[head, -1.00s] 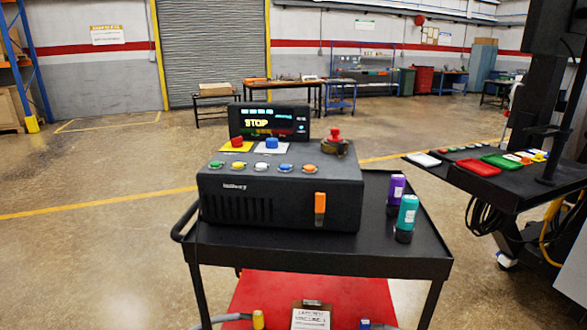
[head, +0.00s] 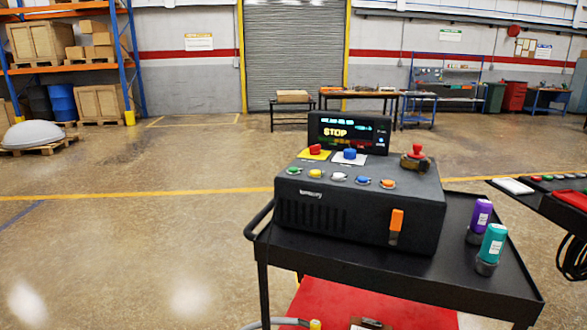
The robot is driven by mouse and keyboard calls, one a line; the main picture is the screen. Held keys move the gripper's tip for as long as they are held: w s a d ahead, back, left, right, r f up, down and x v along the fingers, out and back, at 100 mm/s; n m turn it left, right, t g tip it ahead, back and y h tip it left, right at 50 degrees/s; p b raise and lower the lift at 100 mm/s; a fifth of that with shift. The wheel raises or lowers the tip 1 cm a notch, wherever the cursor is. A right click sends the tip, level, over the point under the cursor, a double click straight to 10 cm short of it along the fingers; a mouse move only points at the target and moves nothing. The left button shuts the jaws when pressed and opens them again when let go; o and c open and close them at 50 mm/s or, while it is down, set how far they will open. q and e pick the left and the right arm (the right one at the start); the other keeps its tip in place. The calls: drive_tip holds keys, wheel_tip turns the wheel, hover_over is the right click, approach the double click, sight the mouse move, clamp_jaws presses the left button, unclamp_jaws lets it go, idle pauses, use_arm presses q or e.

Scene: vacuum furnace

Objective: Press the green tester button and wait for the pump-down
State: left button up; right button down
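The tester (head: 360,208) is a dark box standing on a black cart, right of the middle in the head view. Its green button (head: 294,170) is the leftmost in a front row, beside yellow, white, blue and orange buttons. A raised display (head: 348,132) at the back of the tester reads STOP. A red knob on a yellow plate (head: 315,150) and a blue knob on a white plate (head: 350,155) sit behind the button row. An orange switch (head: 396,222) is on the front face. Neither of my grippers is in view.
A purple-capped bottle (head: 480,217) and a teal-capped bottle (head: 492,245) stand on the cart (head: 470,285) right of the tester. A dark shelf with colored items (head: 540,188) is at the right edge. The floor left of the cart is open.

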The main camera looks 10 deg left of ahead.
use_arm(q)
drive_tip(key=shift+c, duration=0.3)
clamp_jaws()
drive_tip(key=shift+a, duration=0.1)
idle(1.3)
